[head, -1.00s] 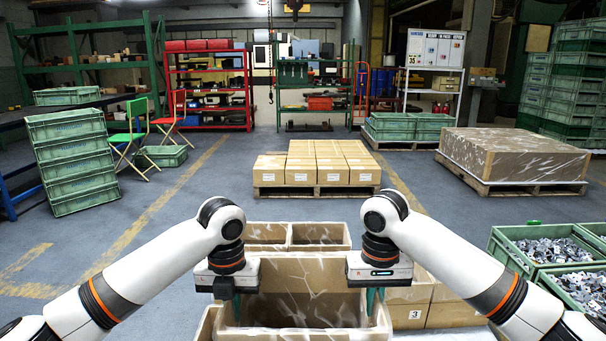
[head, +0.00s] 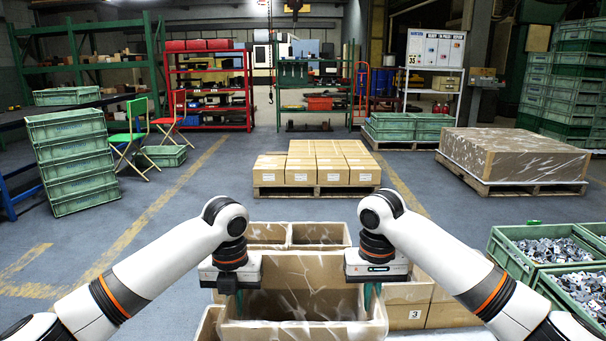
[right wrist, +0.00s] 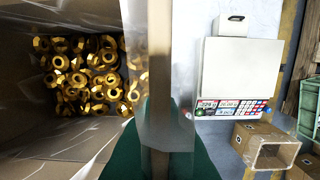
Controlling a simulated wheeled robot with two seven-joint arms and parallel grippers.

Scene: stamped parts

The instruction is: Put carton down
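A tall open brown carton (head: 302,274) is between my two grippers in the head view. My left gripper (head: 232,300) is at its left wall and my right gripper (head: 373,292) at its right wall. In the right wrist view, green fingers lie on both sides of the carton's wall (right wrist: 160,60), closed on it. The left fingers point down at the left rim and look shut on that wall, though they are small here. Brass ring-like parts (right wrist: 88,75) lie inside the carton; they are hidden in the head view.
More open cartons (head: 318,236) stand just behind, and closed ones (head: 455,306) to the right. A scale with a keypad (right wrist: 238,80) is beside the carton in the right wrist view. Green crates of metal parts (head: 545,248) stand at right. A pallet of boxes (head: 316,168) is further back.

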